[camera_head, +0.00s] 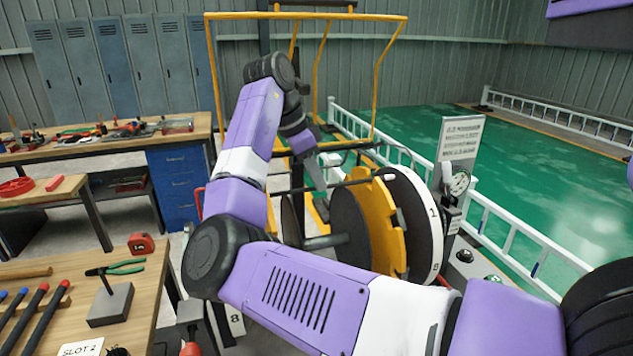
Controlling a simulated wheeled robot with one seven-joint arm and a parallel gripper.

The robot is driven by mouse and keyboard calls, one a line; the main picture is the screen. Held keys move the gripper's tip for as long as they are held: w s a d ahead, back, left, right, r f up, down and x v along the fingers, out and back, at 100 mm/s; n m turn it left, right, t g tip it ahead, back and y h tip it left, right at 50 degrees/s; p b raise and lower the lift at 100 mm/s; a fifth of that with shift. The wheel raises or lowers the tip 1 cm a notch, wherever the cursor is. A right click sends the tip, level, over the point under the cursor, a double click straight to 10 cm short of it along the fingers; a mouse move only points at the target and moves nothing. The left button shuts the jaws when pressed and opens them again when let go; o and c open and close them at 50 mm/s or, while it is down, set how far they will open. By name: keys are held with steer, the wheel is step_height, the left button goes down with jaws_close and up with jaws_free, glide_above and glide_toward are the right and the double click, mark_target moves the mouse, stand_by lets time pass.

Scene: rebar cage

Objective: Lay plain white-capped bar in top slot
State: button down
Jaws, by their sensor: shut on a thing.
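My arm reaches over to the slotted yellow disc (388,232), which stands upright beside a white-rimmed disc (427,225). My gripper (320,183) is left of the yellow disc's top edge. It is shut on a thin dark bar (346,184), which lies roughly level and runs right toward the top of the disc.
A near-left table holds bars with red caps (42,286) and blue caps, a grey block (111,305), green pliers (116,268) and a "SLOT 2" card (81,348). A dial gauge (459,184) and sign stand right of the discs. A yellow frame (305,16) rises behind. White railings border the green floor.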

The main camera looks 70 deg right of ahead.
steer(key=shift+w+d+f+p, duration=0.15)
steer(key=shift+f+p, duration=0.15)
steer(key=shift+f, duration=0.4)
steer(key=shift+f, duration=0.2)
steer(key=c, duration=1.5)
jaws_free()
steer(key=b+v, duration=0.1)
steer(key=v, duration=1.1)
steer(key=shift+r, duration=0.2)
